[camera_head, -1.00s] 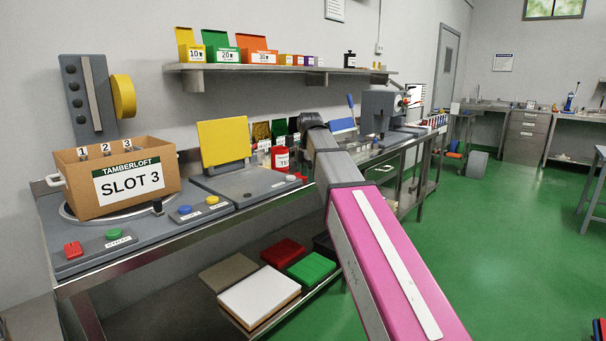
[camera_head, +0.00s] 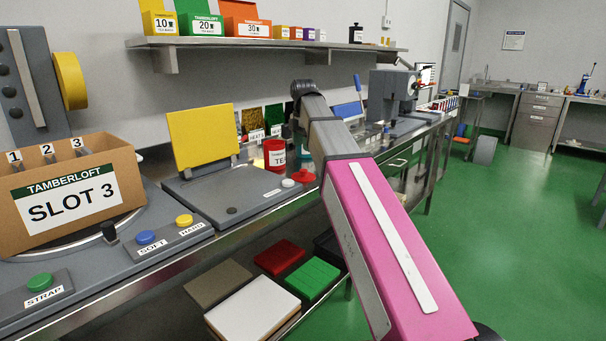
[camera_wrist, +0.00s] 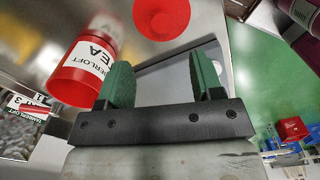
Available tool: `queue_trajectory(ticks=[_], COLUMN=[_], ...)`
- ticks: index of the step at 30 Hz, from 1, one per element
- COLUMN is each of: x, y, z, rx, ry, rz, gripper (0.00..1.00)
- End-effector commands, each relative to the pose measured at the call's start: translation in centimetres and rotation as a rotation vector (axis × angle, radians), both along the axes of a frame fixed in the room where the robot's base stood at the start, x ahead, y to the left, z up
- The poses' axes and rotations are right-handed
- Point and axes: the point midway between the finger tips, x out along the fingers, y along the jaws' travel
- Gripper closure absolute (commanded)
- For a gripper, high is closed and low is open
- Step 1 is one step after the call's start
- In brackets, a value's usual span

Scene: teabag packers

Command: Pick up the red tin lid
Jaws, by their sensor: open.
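The red tin lid (camera_wrist: 162,14) is a flat red disc at the top edge of the wrist view, partly cut off. In the head view a red disc (camera_head: 304,176) lies on the bench just right of the red tin (camera_head: 275,155). The tin, with a white TEA label, also shows in the wrist view (camera_wrist: 72,84), left of the lid. My gripper (camera_wrist: 163,66) has green fingers spread apart with nothing between them. The lid is beyond the fingertips and not touched. In the head view my arm hides most of the gripper.
A grey machine with a yellow raised panel (camera_head: 203,136) stands left of the tin. A cardboard SLOT 3 carton (camera_head: 109,211) is farther left. A wall shelf (camera_head: 240,43) holds coloured boxes above. Green floor is clear at right.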

Motion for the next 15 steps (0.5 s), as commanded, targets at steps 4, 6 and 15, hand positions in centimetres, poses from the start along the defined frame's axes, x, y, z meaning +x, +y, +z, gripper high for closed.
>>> queue_trajectory(ticks=[4, 6, 15], x=[-0.2, -0.1, -0.1], y=[0.0, 0.0, -0.1], z=[-2.1, -3.2, -5.4], rx=[0.000, 0.000, 0.000], ry=[0.003, 0.002, 0.000], rz=[0.000, -0.001, -0.001], gripper=[0.40, 0.40, 0.40])
